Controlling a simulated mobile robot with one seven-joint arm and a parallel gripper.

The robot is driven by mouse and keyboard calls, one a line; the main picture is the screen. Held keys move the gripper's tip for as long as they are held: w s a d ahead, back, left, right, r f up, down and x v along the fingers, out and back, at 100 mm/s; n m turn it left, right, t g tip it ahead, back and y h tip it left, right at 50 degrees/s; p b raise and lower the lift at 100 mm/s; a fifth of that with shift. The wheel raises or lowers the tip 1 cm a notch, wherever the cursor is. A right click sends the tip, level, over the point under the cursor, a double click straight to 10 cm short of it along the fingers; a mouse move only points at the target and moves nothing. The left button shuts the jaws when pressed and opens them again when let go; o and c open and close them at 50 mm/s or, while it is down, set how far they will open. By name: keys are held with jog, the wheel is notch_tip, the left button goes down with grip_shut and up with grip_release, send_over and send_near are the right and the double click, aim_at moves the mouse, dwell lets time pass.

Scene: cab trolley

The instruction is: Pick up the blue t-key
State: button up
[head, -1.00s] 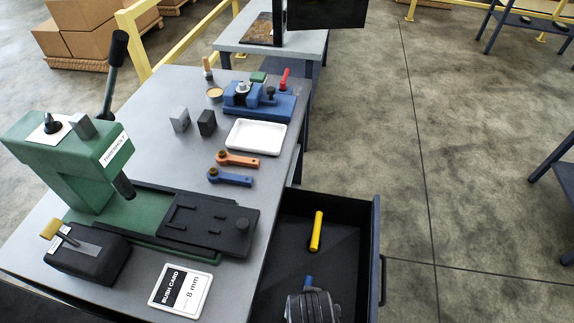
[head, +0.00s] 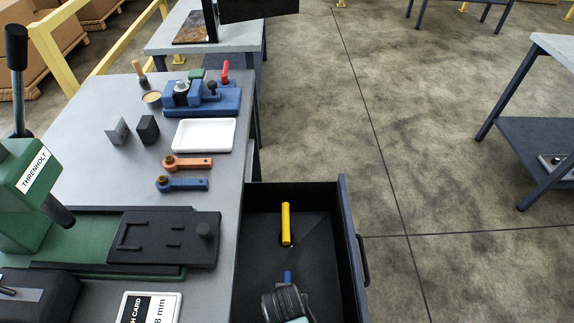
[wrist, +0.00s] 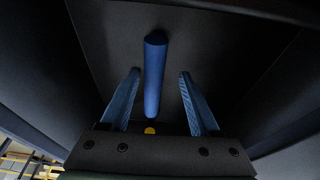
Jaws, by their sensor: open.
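The blue t-key (wrist: 155,75) shows in the wrist view as a plain blue bar lying on the dark drawer floor. It lies between the two blue fingers of my open gripper (wrist: 158,74), with a gap on both sides. In the head view my gripper (head: 287,303) is low in the open drawer (head: 325,300) and hides most of the bar. A small blue end (head: 287,276) shows just beyond it, apparently the same key. I cannot see a crossbar.
A yellow handle-like piece (head: 286,224) lies farther back in the drawer. The drawer walls are close around my gripper. The bench to the left holds a blue lever (head: 182,184), an orange lever (head: 188,163), a white tray (head: 204,136) and a green press (head: 25,190).

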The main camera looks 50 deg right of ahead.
jog(key=shift+w+d+f, duration=0.15)
jog(key=shift+d+f, duration=0.25)
jog(key=shift+f, duration=0.35)
jog(key=shift+w+d+f, duration=0.15)
jog(key=shift+d+f, duration=0.2)
jog(key=shift+f, duration=0.45)
jog(key=shift+w+d+f, duration=0.15)
jog(key=shift+d+f, duration=0.25)
jog(key=shift+f, duration=0.35)
grip_shut()
